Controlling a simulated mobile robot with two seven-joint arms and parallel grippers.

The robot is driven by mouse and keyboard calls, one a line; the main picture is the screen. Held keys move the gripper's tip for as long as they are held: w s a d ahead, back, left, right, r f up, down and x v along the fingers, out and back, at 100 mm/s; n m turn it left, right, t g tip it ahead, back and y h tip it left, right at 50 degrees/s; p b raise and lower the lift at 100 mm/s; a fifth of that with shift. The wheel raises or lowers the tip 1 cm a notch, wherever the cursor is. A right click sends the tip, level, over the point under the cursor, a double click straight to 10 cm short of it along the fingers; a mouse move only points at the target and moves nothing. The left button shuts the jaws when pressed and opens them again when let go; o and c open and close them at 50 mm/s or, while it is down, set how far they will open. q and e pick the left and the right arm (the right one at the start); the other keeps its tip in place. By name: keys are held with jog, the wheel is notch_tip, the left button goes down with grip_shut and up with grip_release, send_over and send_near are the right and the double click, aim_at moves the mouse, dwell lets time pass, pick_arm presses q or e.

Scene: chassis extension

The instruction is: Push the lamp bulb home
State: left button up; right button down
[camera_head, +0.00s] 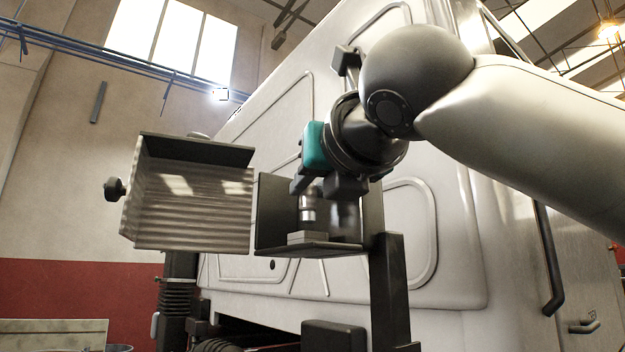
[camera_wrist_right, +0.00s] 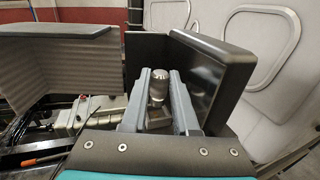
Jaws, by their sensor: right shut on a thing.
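The lamp bulb (camera_head: 307,211) is a small silver cylinder with a rounded top, upright inside the open dark lamp housing (camera_head: 269,212). Beneath it is a pale grey block (camera_head: 310,237), apparently its socket. How deep the bulb sits in it I cannot tell. My right gripper (camera_head: 318,188) reaches in from above and is shut on the bulb. In the right wrist view, its two grey fingers (camera_wrist_right: 160,84) flank the bulb (camera_wrist_right: 158,92), with the block partly hidden beyond. My left gripper is not in view.
A ribbed cover (camera_head: 190,205) with a black knob (camera_head: 115,188) stands open left of the housing. The housing's dark side wall (camera_wrist_right: 207,72) rises close to my right fingers. A white vehicle cab (camera_head: 405,225) stands behind. A dark post (camera_head: 388,290) is at lower right.

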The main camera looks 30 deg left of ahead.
dwell(0.7)
jog(key=shift+p, duration=0.4)
jog(key=shift+f+b, duration=0.55)
jog(key=shift+f, duration=0.45)
jog(key=c, duration=0.6)
grip_release()
